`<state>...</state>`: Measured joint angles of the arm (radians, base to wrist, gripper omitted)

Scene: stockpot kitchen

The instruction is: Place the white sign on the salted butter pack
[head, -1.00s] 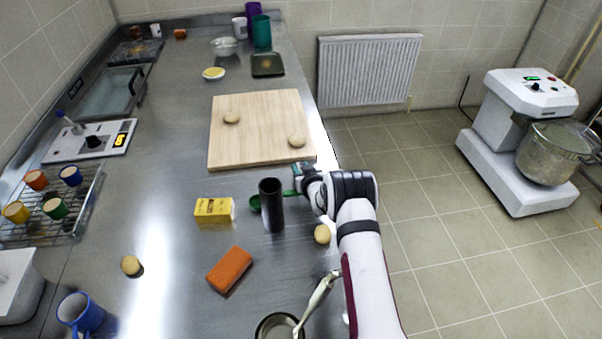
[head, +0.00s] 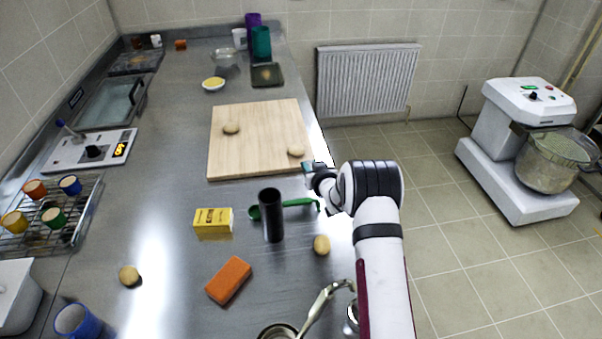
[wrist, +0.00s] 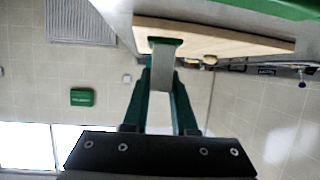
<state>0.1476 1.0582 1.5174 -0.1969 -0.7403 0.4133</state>
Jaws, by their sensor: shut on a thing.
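The salted butter pack (head: 213,223) is a yellow box on the steel counter, left of a black cylinder. My gripper (head: 308,168) is at the counter's right edge, by the near right corner of the wooden board, well to the right of the pack. In the wrist view, my gripper's green fingers (wrist: 163,85) are closed around a small flat pale-grey piece, which appears to be the white sign (wrist: 162,76). Its face cannot be read. In the head view the sign is not discernible. The butter pack is not recognisable in the wrist view.
The black cylinder (head: 271,215) stands upright between my gripper and the pack, with a green spoon (head: 300,203) behind it. An orange sponge (head: 229,280), a potato-like lump (head: 321,244) and a pot (head: 278,332) lie nearer. The wooden board (head: 255,165) holds two lumps.

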